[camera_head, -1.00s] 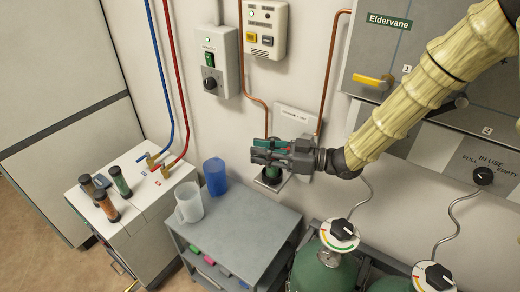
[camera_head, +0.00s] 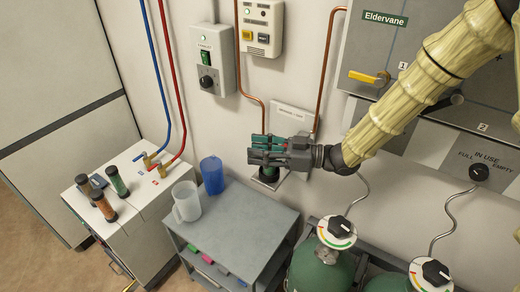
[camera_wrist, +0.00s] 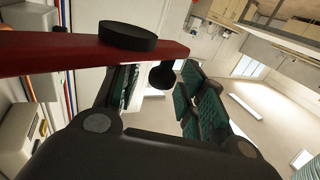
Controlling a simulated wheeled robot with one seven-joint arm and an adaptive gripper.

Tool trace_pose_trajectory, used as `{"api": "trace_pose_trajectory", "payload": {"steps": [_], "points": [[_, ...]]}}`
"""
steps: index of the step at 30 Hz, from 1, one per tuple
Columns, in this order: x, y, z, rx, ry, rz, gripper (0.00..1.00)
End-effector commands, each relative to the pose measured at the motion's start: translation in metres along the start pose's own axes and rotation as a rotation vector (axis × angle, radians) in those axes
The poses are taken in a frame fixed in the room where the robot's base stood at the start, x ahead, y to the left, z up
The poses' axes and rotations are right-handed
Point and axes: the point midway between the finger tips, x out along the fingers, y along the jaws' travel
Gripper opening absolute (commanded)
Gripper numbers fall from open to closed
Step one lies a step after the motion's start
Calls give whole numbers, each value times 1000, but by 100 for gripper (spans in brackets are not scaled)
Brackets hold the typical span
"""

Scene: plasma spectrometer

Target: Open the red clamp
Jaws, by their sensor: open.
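The red clamp (camera_wrist: 60,52) shows in the wrist view as a red bar across the upper left, with a black disc on top and a black knob hanging near its right end. The bar passes close to the camera and covers part of one finger. My gripper (camera_head: 262,152) is at the wall fitting in the head view, its green-padded fingers pointing left. In the wrist view my gripper (camera_wrist: 160,95) is open, with a gap between the fingers. No red part of the clamp stands out in the head view, where my gripper hides it. Contact between fingers and clamp cannot be told.
A copper pipe (camera_head: 327,75) and a wall plate (camera_head: 292,117) are close behind my gripper. Below stand a grey cart (camera_head: 245,215) with a blue cup (camera_head: 212,175) and a clear jug (camera_head: 187,203), and green gas cylinders (camera_head: 320,270). Open space lies left of my gripper.

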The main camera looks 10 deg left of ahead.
Motion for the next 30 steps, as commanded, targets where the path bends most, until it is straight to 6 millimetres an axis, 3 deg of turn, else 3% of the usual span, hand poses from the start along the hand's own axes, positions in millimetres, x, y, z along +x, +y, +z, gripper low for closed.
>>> {"api": "trace_pose_trajectory", "payload": {"steps": [5,21,30], "points": [[0,0,-12,-1,0,0,40],[-1,0,-87,-3,1,1,40],[-1,0,-100,-1,1,1,40]]}}
